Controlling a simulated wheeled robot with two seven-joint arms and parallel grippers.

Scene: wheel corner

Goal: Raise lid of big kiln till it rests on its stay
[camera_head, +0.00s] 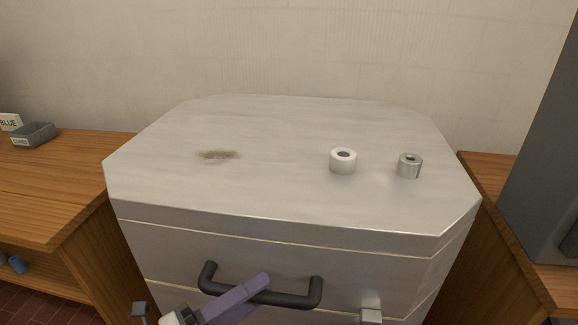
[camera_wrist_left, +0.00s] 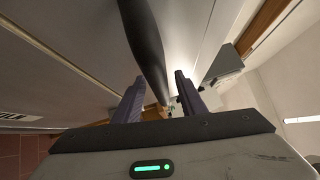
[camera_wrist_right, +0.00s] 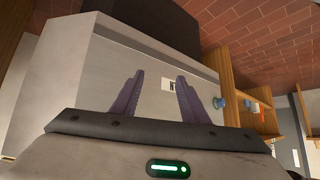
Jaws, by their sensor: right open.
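The big grey kiln (camera_head: 290,235) stands in the middle of the head view, its lid (camera_head: 270,130) lying flat and down. A dark bar handle (camera_head: 292,298) is on its front. My left gripper (camera_head: 250,290) is at the handle. In the left wrist view the dark handle bar (camera_wrist_left: 146,40) runs between the two spread fingers of my left gripper (camera_wrist_left: 160,88), with gaps beside it. No stay is visible.
On the lid sit a white ring-shaped piece (camera_head: 343,162) and a grey metal ring-shaped piece (camera_head: 410,166), beside a brown smudge (camera_head: 218,155). A small metal block (camera_head: 371,315) is on the kiln's front.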

